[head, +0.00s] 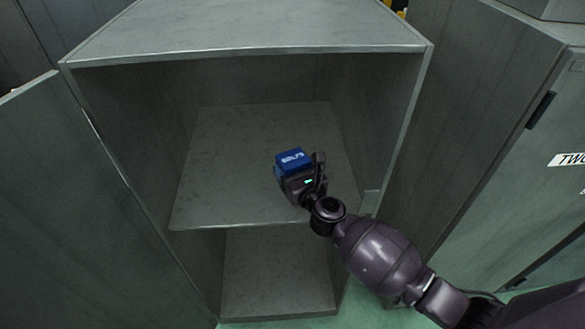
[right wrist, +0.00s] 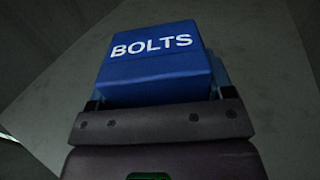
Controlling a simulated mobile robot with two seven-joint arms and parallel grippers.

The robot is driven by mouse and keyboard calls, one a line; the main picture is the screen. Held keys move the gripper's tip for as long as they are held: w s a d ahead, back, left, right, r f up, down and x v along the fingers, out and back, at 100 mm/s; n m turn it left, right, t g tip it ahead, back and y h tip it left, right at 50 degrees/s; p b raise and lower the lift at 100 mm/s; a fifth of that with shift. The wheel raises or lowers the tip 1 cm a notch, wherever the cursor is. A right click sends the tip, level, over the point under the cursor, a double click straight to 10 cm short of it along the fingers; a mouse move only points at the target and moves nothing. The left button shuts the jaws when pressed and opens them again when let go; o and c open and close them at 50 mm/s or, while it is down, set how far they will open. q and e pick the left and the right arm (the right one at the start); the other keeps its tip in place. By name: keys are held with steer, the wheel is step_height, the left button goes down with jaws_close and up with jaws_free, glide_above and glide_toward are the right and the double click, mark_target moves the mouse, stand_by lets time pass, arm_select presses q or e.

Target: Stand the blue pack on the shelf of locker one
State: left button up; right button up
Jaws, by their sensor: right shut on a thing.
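The blue pack (head: 293,160) is a small box with white lettering, which reads "BOLTS" in the right wrist view (right wrist: 155,65). My right gripper (head: 299,178) is shut on it, inside the open locker over its middle shelf (head: 225,185). The pack looks upright. I cannot tell whether its base touches the shelf, because the gripper hides its lower part. In the right wrist view the gripper (right wrist: 160,115) covers the pack's near lower side. My left gripper is not in view.
The locker's top (head: 250,28) and side walls surround the shelf opening. An open door (head: 75,190) stands at left. A neighbouring closed locker (head: 510,190) with a "TWO" label stands at right. The shelf is otherwise bare, with free room left of the pack.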

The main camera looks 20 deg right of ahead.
steer(key=shift+f, duration=0.25)
steer(key=o, duration=1.1)
steer(key=shift+r, duration=0.1)
steer(key=shift+r, duration=0.3)
steer(key=s, duration=0.4)
steer(key=s+d, duration=0.1)
steer(key=s, duration=0.3)
steer(key=s+p, duration=0.1)
steer(key=s, duration=0.3)
steer(key=shift+d+f, duration=0.15)
steer(key=shift+d, duration=0.05)
